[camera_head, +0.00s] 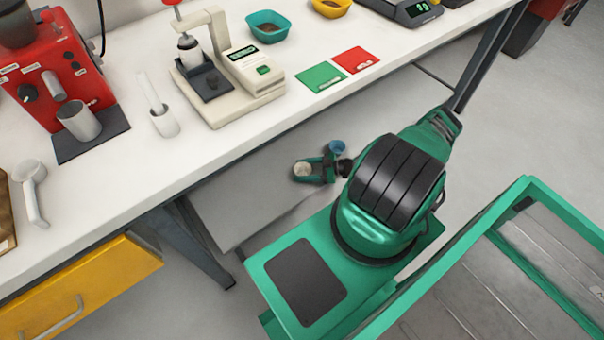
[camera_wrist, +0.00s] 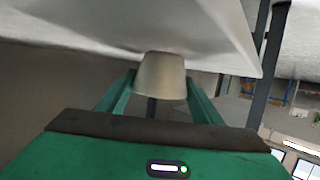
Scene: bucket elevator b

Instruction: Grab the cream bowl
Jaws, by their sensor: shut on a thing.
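The cream bowl (camera_wrist: 162,76) is between the two green fingers of my gripper (camera_wrist: 160,88) in the wrist view, touching both. My gripper is shut on it. In the head view, my gripper (camera_head: 304,174) is small and low, past the front edge of the table, with the cream bowl (camera_head: 302,168) at its tip. The bowl is off the table top and held in the air. My arm covers part of the view to the right of it.
The white table (camera_head: 225,155) holds a red coffee machine (camera_head: 58,70), a cream press (camera_head: 225,75), a teal bowl (camera_head: 268,26), a yellow bowl (camera_head: 330,8), a green card (camera_head: 321,77) and a red card (camera_head: 356,60). A small blue round thing (camera_head: 337,148) shows beside my gripper. A yellow drawer (camera_head: 85,290) is at lower left.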

